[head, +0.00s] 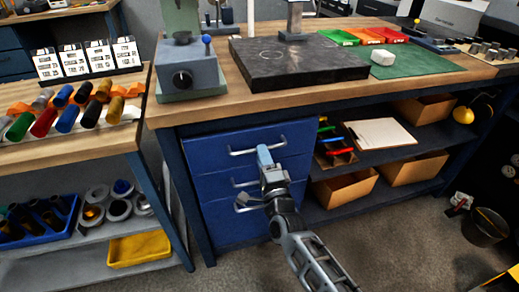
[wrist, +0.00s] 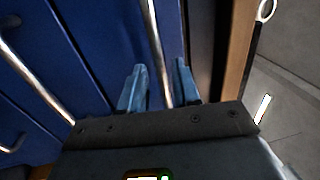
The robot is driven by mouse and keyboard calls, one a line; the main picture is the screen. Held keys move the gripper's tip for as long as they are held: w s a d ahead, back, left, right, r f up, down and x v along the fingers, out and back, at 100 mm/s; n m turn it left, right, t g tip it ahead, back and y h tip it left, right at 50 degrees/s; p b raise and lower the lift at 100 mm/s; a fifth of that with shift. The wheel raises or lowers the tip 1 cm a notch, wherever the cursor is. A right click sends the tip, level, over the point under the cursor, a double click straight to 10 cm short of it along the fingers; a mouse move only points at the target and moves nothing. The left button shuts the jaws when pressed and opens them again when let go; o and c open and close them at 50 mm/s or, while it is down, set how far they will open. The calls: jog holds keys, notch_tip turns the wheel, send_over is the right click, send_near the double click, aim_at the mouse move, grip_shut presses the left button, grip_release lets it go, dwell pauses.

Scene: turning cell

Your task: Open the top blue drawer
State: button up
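The top blue drawer (head: 222,140) is closed, flush in the cabinet under the workbench. My gripper (head: 264,155) is at the right half of this handle. In the wrist view my gripper (wrist: 159,82) is open, its two blue fingers apart. The top handle (wrist: 155,35) runs between them in that picture, with gaps on both sides. I cannot tell how deep the fingers reach around the bar.
Lower blue drawers with handles (head: 244,183) sit below, close to my arm. The wooden benchtop edge (head: 300,101) overhangs above. Open shelves with cardboard boxes (head: 343,188) lie to the right, a side table (head: 60,155) to the left. The floor in front is clear.

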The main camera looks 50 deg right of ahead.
jog(key=shift+x, duration=1.55)
grip_shut()
